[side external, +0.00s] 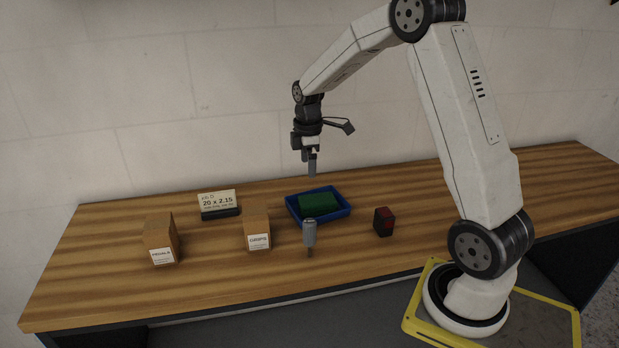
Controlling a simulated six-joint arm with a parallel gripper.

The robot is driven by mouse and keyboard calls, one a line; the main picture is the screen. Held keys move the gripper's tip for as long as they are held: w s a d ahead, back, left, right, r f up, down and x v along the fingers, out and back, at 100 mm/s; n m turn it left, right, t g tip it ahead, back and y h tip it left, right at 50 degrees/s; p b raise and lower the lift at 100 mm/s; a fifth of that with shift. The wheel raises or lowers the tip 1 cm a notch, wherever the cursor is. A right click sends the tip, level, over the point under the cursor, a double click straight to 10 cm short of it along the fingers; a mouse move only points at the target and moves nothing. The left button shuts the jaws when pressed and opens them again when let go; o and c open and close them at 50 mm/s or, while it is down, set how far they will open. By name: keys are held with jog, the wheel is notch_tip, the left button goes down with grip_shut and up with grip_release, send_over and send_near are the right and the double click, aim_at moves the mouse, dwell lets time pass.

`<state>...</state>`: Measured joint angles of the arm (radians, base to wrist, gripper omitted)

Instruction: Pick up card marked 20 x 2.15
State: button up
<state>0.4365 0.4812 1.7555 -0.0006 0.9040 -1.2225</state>
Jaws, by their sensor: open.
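The card marked 20 x 2.15 (217,201) is cream with dark print. It stands in a dark holder (221,214) toward the back left of the wooden table. My gripper (312,174) is open and points down, well above the table. It is to the right of the card and over the back of a blue tray, apart from both. Nothing shows between its fingers.
Two brown boxes with white labels stand in front of the card, one at left (161,240) and one at right (257,231). The blue tray (346,211) holds a green block (319,202). The table's (100,290) front left is clear.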

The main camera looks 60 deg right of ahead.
jog(key=c, duration=0.5)
